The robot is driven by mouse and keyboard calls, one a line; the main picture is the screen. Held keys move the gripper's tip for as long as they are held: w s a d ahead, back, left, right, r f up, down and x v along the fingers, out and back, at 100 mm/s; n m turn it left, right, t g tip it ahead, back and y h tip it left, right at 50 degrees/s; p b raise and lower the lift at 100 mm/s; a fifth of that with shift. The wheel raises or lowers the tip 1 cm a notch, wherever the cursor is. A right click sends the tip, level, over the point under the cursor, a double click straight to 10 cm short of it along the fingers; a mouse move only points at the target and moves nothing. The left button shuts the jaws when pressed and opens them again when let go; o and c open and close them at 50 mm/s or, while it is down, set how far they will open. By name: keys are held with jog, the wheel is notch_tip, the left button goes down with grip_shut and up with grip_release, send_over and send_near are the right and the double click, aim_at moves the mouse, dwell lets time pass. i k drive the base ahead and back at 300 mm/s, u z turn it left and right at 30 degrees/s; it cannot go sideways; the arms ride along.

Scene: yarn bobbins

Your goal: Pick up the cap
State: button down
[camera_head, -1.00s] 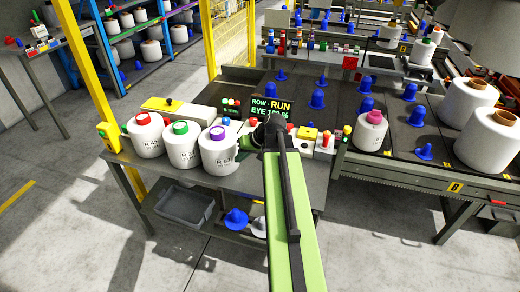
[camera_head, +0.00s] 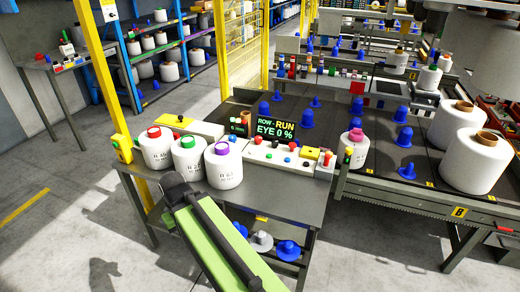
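The task does not say which cap is meant. On the lower shelf under the bench I see a blue cap (camera_head: 288,250), a pale grey cap (camera_head: 262,241) and another blue cap (camera_head: 240,229) partly behind my arm. The white bobbins on the bench have coloured tops: red (camera_head: 154,133), green (camera_head: 186,142) and purple (camera_head: 222,148). My green arm reaches up from the bottom. Its dark end, with my gripper (camera_head: 172,186), is in front of the bench's left part, below the bobbins. The fingers cannot be made out, so their opening is unclear.
The grey bench (camera_head: 290,205) carries a control panel (camera_head: 283,155) and a screen (camera_head: 271,128) reading "ROW - RUN, EYE 0 %". A conveyor (camera_head: 415,188) with blue pegs and large bobbins stands right. A yellow post (camera_head: 100,75) rises left. Floor is clear at lower left.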

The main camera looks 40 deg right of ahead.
aim_at(356, 135)
jog(key=z, duration=2.9)
jog(key=k, duration=0.9)
jog(key=z, duration=0.8)
jog(key=k, duration=0.25)
jog(key=u, duration=2.05)
jog(key=i, duration=1.5)
jog(key=u, duration=0.05)
